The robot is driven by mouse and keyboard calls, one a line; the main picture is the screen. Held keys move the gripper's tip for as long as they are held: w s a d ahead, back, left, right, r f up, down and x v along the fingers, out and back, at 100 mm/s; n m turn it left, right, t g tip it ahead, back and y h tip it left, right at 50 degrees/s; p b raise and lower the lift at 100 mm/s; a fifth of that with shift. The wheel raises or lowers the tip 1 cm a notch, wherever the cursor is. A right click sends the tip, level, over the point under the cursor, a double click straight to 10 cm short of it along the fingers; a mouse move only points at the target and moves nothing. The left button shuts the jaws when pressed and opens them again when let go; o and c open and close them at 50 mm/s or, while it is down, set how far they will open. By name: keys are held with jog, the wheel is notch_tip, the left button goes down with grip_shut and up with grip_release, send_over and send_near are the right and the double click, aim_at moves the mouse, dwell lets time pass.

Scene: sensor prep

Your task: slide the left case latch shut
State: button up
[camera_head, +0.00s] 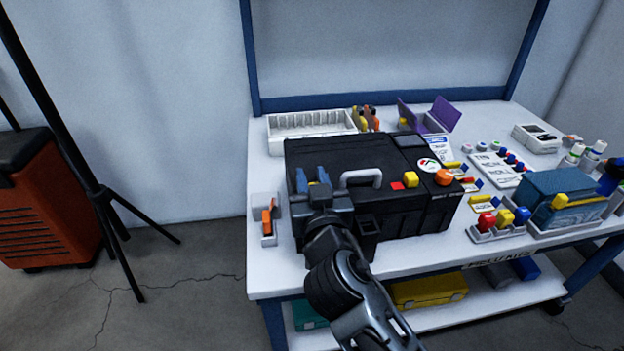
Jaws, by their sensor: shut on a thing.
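The black case (400,215) stands closed on the white workbench, with a grey handle (361,178) at its front. My gripper (312,181) is at the left part of the case, its two blue fingers pointing away from me. A small yellow piece, which looks like the left latch (313,184), shows between the fingers, and my gripper is shut on it. My wrist hides most of the latch and the case front below it, so its slide position cannot be told. A similar yellow latch (410,180) sits right of the handle, near a red square (397,186).
A small tray with an orange tool (267,217) lies close left of the case. A white rack (310,124) stands behind it. Colored-knob holders (497,226) and a teal bin (562,200) are to the right. A tripod (100,195) stands left of the bench.

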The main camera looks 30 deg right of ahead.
grip_shut()
jog(key=shift+s+d, duration=0.25)
jog(key=shift+d, duration=0.55)
jog(key=o, duration=0.8)
grip_release()
jog(key=shift+d, duration=0.1)
jog(key=shift+c, duration=0.2)
